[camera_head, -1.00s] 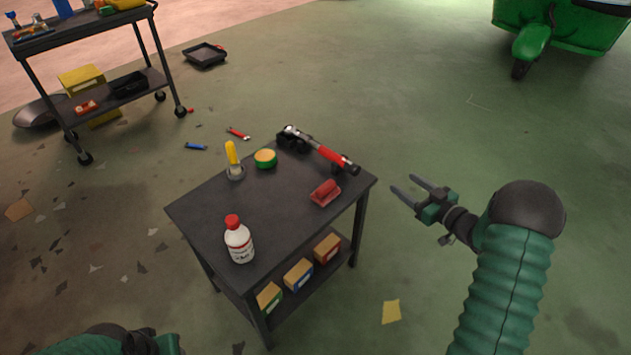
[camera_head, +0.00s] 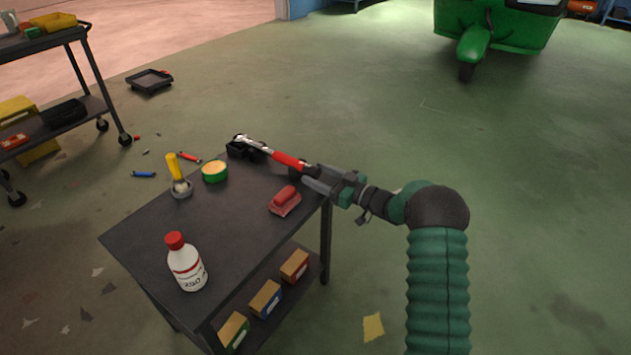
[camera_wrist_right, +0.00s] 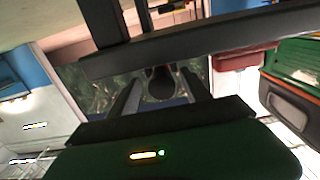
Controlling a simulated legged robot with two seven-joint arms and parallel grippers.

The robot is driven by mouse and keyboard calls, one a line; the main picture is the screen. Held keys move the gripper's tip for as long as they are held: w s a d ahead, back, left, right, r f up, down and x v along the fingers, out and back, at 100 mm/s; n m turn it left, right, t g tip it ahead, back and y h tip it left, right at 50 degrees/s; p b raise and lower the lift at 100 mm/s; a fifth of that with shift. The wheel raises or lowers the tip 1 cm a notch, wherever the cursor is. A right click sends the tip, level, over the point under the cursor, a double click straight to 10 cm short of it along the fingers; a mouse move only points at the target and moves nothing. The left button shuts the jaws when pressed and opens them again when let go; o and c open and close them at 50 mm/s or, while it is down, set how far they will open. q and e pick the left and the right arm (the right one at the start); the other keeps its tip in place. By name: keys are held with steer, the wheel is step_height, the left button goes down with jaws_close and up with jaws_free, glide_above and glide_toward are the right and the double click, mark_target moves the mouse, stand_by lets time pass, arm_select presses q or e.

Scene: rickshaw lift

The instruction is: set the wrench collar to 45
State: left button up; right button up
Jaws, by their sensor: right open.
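The wrench (camera_head: 287,159), with a red grip and a silver head, lies across dark stands along the far edge of the black cart top (camera_head: 222,224). Its dark handle end points right. My right gripper (camera_head: 312,178) is open at that handle end, its fingers reaching in from the right. In the right wrist view, the fingers (camera_wrist_right: 160,95) stand either side of a dark round end (camera_wrist_right: 161,83), likely the handle's. The collar's scale is too small to read. My left gripper is out of view.
On the cart stand a white bottle with a red cap (camera_head: 187,264), a yellow-handled tool (camera_head: 174,167), a green-yellow tin (camera_head: 215,171) and a red block (camera_head: 285,200). Boxes (camera_head: 265,298) fill the lower shelf.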

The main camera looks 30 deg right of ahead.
steer(key=shift+w+a, duration=0.3)
steer(key=shift+w, duration=0.2)
steer(key=shift+c, duration=0.7)
jaws_close()
